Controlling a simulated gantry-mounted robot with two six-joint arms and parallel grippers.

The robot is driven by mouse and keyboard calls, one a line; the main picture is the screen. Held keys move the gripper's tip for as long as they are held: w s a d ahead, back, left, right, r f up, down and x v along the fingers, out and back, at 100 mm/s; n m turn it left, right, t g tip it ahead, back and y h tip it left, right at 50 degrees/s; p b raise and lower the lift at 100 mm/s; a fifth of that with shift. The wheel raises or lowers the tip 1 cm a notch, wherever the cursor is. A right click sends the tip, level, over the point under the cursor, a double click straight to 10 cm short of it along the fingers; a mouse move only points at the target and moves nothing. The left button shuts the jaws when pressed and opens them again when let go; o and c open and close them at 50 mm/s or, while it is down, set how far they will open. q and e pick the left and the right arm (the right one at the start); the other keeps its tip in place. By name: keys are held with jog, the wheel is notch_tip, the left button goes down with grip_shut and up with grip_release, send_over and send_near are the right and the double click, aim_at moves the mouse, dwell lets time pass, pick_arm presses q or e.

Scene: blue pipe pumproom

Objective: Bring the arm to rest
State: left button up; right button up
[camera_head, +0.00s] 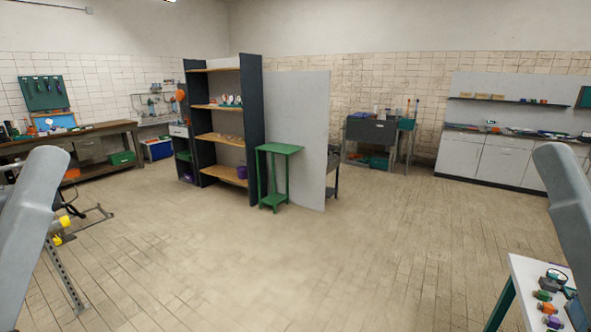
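Parts of my two grey arms show at the picture's edges. My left arm (32,225) rises along the left edge, and my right arm (572,205) comes in along the right edge. Both stand apart from the furniture across the room. Neither gripper shows in this view, so I cannot see whether either one holds anything.
A white table (527,283) with small coloured parts stands at the lower right, close to my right arm. A shelf unit (253,130) and a green stand (279,150) stand mid-room. A workbench (110,130) lines the left wall. The central tiled floor (300,265) is clear.

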notch_tip(320, 180, up, 36)
jog(key=p, duration=3.2)
jog(key=shift+w+y+p, duration=0.15)
jog(key=shift+y+p, duration=0.15)
jog(key=shift+f, duration=0.1)
